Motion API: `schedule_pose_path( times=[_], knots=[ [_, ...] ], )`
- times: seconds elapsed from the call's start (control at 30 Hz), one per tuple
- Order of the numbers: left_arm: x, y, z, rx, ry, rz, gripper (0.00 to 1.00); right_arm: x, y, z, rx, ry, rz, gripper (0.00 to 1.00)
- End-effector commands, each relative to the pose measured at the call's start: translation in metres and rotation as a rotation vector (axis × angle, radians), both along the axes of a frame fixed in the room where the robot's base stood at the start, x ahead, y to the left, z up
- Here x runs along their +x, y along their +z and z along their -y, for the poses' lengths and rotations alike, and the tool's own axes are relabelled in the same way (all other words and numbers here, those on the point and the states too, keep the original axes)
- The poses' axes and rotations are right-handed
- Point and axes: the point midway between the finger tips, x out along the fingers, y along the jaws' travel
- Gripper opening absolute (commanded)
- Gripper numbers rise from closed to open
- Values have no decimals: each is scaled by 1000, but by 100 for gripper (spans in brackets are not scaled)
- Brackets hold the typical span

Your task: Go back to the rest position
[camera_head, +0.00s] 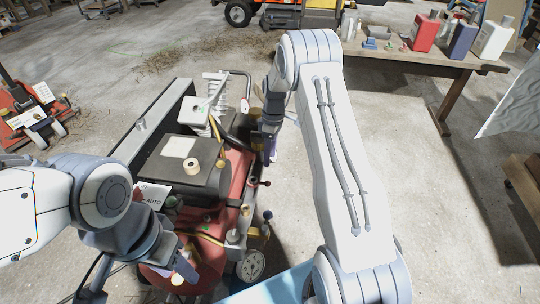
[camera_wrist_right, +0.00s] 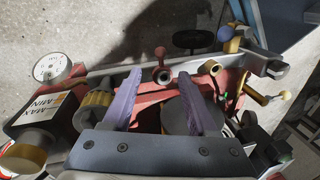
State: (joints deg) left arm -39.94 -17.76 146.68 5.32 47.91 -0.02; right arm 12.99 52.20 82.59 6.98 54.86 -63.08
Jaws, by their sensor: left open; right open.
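My right arm reaches forward in the head view. Its gripper (camera_head: 270,152) points down beside the right side of a red and black machine (camera_head: 231,186). The right wrist view shows its two purple fingers spread apart (camera_wrist_right: 160,76) with nothing held between them. They are over the machine's levers and knobs; whether they touch any part I cannot tell. My left gripper (camera_head: 186,268) is low at the front left of the machine, partly hidden by its own wrist. It is open, and I see nothing held in it.
A wooden table (camera_head: 440,66) with red, blue and white containers stands at the back right. Another red machine (camera_head: 32,118) stands at the far left. A round gauge (camera_wrist_right: 49,67) and a brass-coloured lever (camera_wrist_right: 257,94) are close around the right fingers. Concrete floor (camera_head: 420,175) is clear at the right.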

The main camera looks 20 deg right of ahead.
Motion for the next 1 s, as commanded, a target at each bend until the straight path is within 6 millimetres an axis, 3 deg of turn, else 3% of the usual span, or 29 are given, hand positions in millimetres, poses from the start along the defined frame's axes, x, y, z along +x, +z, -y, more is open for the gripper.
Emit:
schedule_pose_path(
  times=[0.27,0.37,0.47,0.57,0.7,0.83,1.0],
  knots=[
    [0,0,0,0,0,0,50,0,3,-4,-2,1,2,59],
    [0,0,0,0,0,0,50,-4,21,-26,-12,0,9,59],
    [0,0,0,0,0,0,50,-18,54,-70,-30,-8,21,59],
    [0,0,0,0,0,0,50,-49,92,-121,-49,-24,35,59],
    [0,0,0,0,0,0,50,-110,135,-181,-68,-54,60,59],
    [0,0,0,0,0,0,50,-177,161,-215,-74,-82,83,59],
    [0,0,0,0,0,0,50,-248,174,-230,-71,-115,103,59]
  ],
)
